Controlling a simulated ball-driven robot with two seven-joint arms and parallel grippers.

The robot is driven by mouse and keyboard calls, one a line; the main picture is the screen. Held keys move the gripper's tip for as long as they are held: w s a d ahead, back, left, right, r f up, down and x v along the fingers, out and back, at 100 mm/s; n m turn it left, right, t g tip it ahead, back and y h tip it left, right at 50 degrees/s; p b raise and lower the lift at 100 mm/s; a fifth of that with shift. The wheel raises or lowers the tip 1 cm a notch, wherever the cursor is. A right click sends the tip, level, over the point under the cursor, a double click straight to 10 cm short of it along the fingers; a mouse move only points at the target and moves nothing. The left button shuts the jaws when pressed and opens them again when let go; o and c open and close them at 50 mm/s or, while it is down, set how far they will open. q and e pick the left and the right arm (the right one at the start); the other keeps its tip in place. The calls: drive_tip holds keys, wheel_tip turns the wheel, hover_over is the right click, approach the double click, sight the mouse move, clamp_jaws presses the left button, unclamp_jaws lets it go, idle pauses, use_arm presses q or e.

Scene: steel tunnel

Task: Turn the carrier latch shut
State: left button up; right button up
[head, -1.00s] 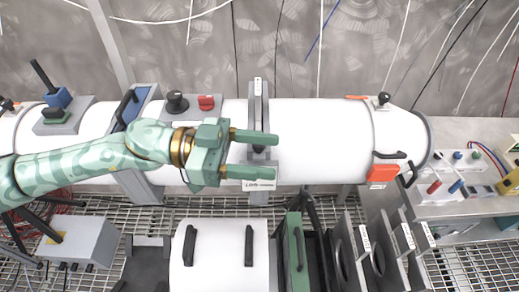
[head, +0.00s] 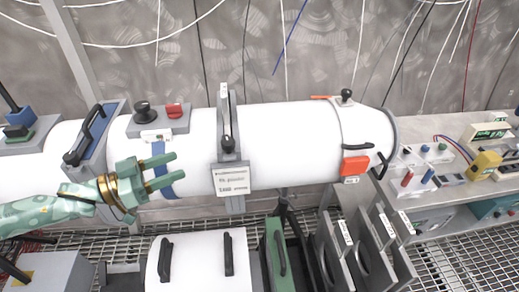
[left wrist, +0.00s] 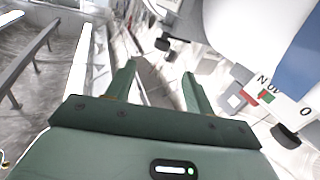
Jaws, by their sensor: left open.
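My left gripper (head: 177,168) is open and empty in front of the long white tube (head: 290,140) in the head view. Its two green fingers point right, over the blue band. The left wrist view also shows its open fingers (left wrist: 158,72), with nothing between them. No part is labelled as the carrier latch, so I cannot tell which one it is. At the right end are a red block (head: 355,166) and a black handle (head: 358,146). My right gripper is not in view.
A box with a black knob (head: 142,110) and red button (head: 174,111) sits on the tube. A blue band (head: 159,160) wraps it below. A white cylinder with black handles (head: 199,265) and several grey ring plates (head: 355,245) stand below.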

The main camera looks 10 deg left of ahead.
sight(236, 149)
use_arm(q)
drive_tip(key=shift+m, duration=0.4)
drive_tip(key=x, duration=1.6)
drive_tip(key=shift+w, duration=0.45)
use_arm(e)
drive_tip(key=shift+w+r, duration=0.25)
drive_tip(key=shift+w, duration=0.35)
